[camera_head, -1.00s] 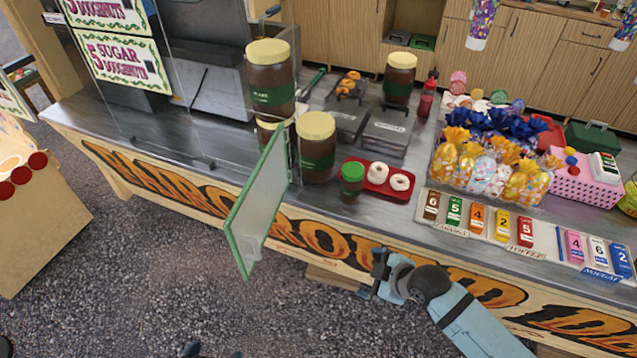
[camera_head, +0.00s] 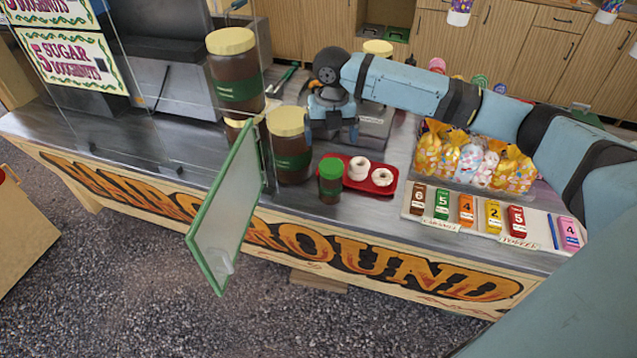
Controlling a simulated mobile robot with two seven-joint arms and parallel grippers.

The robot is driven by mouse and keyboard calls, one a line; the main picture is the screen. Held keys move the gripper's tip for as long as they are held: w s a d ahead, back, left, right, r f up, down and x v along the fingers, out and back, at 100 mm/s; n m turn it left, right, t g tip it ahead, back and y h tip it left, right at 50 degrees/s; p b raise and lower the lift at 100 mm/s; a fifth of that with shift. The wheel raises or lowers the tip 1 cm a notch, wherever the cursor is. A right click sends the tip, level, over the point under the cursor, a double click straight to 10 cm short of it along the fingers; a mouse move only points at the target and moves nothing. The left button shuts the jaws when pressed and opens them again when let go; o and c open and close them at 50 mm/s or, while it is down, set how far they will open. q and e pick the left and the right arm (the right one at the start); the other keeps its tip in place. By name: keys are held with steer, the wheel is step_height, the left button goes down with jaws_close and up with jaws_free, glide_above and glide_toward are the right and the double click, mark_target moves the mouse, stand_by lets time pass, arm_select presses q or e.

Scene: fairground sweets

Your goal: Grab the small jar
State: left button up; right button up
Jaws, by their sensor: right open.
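The small jar (camera_head: 331,184) with a green lid and brown contents stands upright on the counter, near its front edge. It is just left of the red tray (camera_head: 382,187) with two white-iced doughnuts. My right gripper (camera_head: 331,134) is open and points down, above and behind the small jar in the picture. It looks empty and apart from the small jar. My left gripper is out of view.
Large jars with cream lids (camera_head: 290,146) stand left of the small jar, one stacked on another. An open green-framed glass door (camera_head: 226,212) juts out at the front left. Sweet bags (camera_head: 470,160) and numbered price blocks (camera_head: 466,211) lie to the right.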

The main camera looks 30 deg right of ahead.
mark_target(331, 166)
step_height(331, 166, down, 7)
steer(key=shift+s+f, duration=0.1)
steer(key=shift+f, duration=0.1)
steer(key=f, duration=0.5)
steer(key=shift+d+f+p, duration=0.2)
steer(key=shift+f+p, duration=0.1)
steer(key=shift+p, duration=0.05)
steer(key=c, duration=1.2)
steer(key=shift+r, duration=0.1)
steer(key=shift+c, duration=0.2)
